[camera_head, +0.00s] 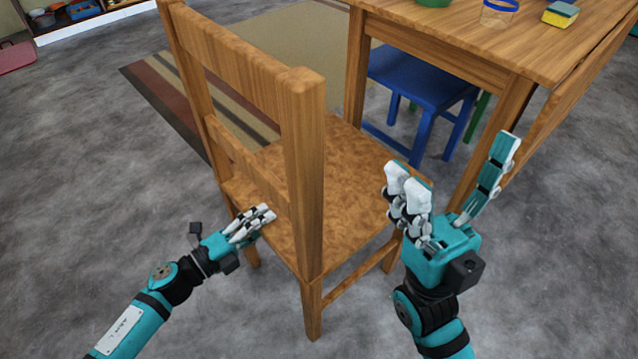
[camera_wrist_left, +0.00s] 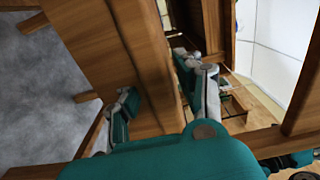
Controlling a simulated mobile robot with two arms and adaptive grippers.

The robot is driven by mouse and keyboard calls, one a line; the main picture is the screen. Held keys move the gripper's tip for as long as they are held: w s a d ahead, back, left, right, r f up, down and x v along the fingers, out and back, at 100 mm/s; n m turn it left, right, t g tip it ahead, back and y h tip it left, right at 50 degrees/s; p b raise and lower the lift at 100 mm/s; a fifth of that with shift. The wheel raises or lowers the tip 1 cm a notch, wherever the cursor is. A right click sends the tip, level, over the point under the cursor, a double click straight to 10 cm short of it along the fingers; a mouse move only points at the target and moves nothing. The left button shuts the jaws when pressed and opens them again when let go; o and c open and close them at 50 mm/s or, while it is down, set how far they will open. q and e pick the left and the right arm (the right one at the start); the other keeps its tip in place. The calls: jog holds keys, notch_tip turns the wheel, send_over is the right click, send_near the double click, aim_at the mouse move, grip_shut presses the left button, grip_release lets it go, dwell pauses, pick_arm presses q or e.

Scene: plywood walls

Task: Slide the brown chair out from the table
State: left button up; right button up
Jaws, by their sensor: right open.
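The brown chair (camera_head: 340,170) is wooden and upright, its backrest nearest me and its seat toward the wooden table (camera_head: 450,45). My left gripper (camera_head: 262,218) is at the rear of the chair, by the lower part of the backrest. In the left wrist view its fingers (camera_wrist_left: 165,85) lie on both sides of a wooden board of the chair (camera_wrist_left: 128,50); whether they press on it I cannot tell. My right gripper (camera_head: 452,160) is open and empty, fingers spread upward, to the right of the seat; whether it touches the chair is unclear.
A blue stool (camera_head: 420,80) stands under the table. A green item (camera_head: 433,2), a blue-rimmed clear container (camera_head: 498,12) and a yellow sponge (camera_head: 561,14) are on the tabletop. A striped rug (camera_head: 270,50) lies beyond the chair.

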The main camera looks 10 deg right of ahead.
pick_arm(q)
jog(key=shift+o, duration=1.4)
jog(key=shift+a, duration=0.1)
jog(key=shift+a, duration=0.1)
jog(key=shift+s+a, duration=0.2)
jog(key=shift+a, duration=0.05)
jog(key=v, duration=1.1)
jog(key=shift+p, duration=0.4)
jog(key=shift+s, duration=0.1)
